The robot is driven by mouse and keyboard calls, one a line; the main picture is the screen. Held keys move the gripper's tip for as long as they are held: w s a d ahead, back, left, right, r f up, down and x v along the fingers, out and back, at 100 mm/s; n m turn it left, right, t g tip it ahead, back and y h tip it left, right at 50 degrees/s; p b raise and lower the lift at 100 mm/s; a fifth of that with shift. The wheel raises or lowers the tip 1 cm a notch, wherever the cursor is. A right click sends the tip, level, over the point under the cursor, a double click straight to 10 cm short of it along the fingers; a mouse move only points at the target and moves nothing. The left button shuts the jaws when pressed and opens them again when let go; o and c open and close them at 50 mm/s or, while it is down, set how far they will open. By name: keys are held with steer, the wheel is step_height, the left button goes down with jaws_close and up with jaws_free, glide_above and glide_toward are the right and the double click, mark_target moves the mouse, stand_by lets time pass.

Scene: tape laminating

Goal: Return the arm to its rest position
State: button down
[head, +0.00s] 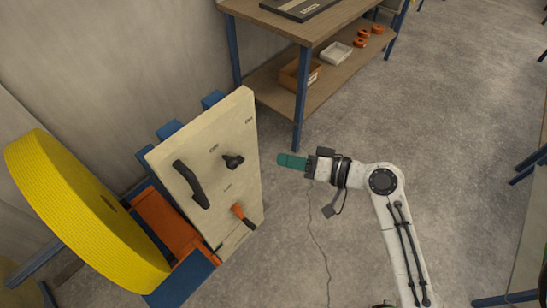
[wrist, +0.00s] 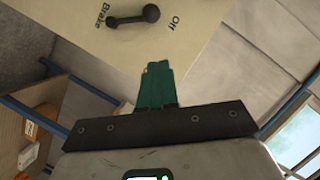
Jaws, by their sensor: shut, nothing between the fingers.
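My gripper (head: 280,161) has green fingers, pressed together with nothing between them. In the head view it is held in free air to the right of a pale upright panel (head: 165,161), pointing left towards it and apart from it. My white arm comes up from the lower right, bent at the elbow. In the wrist view the gripper (wrist: 158,68) points up at the panel (wrist: 200,45), below a dark knob (wrist: 133,17) between the words "Brake" and "Off".
A large yellow roll (head: 75,205) stands at left.

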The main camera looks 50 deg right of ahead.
steer(key=shift+s+d+r, duration=0.2)
steer(key=shift+s, duration=0.45)
steer(key=s+a+f+n+g, duration=0.4)
steer(key=s+a+f+g, duration=0.2)
steer(key=f+g, duration=0.3)
steer(key=s+f+n+g+h, duration=0.1)
steer(key=s+f+g+h, duration=0.1)
steer(key=s, duration=0.2)
steer(key=s+d+f+n+g+h, duration=0.1)
steer(key=s+f+g+h, duration=0.1)
steer(key=s, duration=0.2)
steer(key=shift+d+h, duration=0.2)
steer(key=shift+h, duration=0.2)
